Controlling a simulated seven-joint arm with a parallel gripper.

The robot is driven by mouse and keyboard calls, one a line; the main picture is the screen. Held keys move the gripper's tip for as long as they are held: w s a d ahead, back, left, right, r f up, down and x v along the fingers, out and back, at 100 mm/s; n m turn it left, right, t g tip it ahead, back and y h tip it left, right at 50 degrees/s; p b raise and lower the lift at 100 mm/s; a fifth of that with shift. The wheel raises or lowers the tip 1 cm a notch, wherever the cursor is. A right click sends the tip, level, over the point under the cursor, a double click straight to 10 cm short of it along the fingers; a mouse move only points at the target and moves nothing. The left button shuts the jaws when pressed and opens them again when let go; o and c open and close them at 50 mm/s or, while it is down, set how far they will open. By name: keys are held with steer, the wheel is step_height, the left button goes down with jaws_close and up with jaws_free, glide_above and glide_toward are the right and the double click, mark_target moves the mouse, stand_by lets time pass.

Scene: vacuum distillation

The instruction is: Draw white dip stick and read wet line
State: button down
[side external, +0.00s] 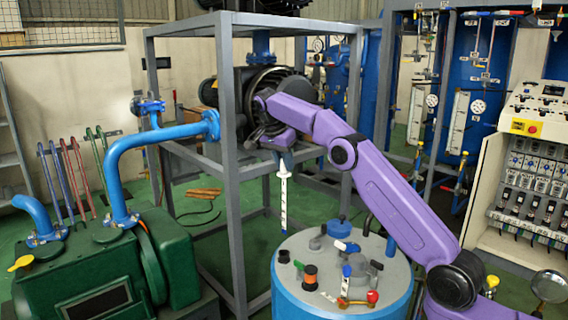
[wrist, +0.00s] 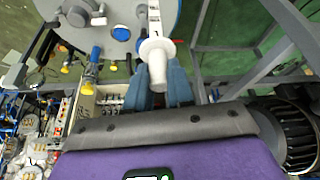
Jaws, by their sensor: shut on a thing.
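My gripper (side external: 284,156) is shut on the white dip stick (side external: 283,198), near its top. The stick hangs upright, with small dark marks along it too small to read; no wet line can be made out. In the side view its lower end shows just above the far left rim of the blue tank (side external: 290,290) and looks clear of it. In the wrist view my blue fingers (wrist: 158,92) sit either side of the stick's white handle (wrist: 155,50), and the stick runs away towards the tank's grey lid (wrist: 112,13).
The tank lid carries an orange-black spool (side external: 310,275), a blue knob (side external: 340,228) and a red-knobbed valve (side external: 372,296). A grey steel frame (side external: 228,150) stands close to the left of the stick. A green pump (side external: 110,275) with blue pipe is at left, a control console (side external: 530,120) at right.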

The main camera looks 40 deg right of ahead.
mark_target(282, 173)
steer(key=shift+f, duration=3.1)
